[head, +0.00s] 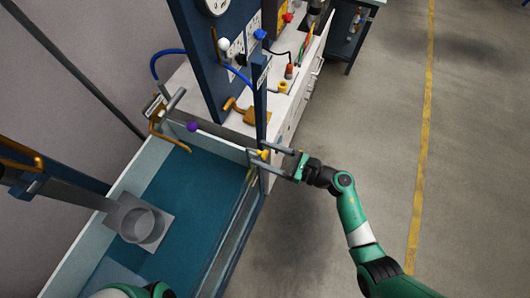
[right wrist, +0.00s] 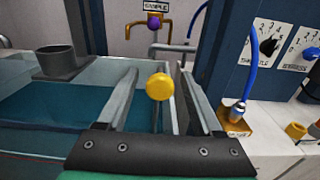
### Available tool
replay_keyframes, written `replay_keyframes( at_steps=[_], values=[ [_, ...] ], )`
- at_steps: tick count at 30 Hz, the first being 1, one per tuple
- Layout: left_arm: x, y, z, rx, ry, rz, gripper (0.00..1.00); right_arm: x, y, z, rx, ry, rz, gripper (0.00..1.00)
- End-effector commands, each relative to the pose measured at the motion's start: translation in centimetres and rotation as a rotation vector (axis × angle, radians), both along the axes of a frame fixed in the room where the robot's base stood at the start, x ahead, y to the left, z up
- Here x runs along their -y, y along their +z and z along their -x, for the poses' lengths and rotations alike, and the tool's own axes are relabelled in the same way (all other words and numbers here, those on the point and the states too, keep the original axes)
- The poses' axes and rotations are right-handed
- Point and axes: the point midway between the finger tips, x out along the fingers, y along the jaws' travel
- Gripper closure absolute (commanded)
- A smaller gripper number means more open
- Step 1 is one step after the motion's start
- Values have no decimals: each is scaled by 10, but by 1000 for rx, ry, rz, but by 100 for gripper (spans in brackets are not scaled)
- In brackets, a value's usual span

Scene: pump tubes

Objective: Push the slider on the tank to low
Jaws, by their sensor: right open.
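The tank (head: 140,177) is a long open trough with blue-green water, at the lower left of the head view. A round yellow knob (head: 265,154), which looks like the slider's handle, is at the tank's right side near its far end. My right gripper (head: 260,156) is open there, its fingers reaching left around the knob. In the right wrist view the yellow knob (right wrist: 159,87) shows between the two spread fingers, with gaps on both sides. The slider's markings cannot be read. Of my left arm only a green part shows at the bottom edge; its gripper is not seen.
A dark blue post (head: 260,105) rises just beyond the knob. A purple knob (head: 192,126) sits at the tank's far end. A grey cylinder (head: 145,225) stands over the water. An orange valve (head: 245,112) and blue hose are on the bench. The floor to the right is clear.

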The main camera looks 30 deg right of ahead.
Motion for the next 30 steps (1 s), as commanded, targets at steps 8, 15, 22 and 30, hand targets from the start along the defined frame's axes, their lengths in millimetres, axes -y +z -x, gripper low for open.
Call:
replay_keyframes(
  at_steps=[8,15,22,30],
  values=[
    [0,0,0,0,0,0,10,0,0,0,0,0,0,58],
    [0,0,0,0,0,0,10,1,0,0,0,0,0,100],
    [0,0,0,0,0,0,10,1,0,0,0,0,0,100],
    [0,0,0,0,0,0,10,1,0,0,0,0,0,100]
  ],
)
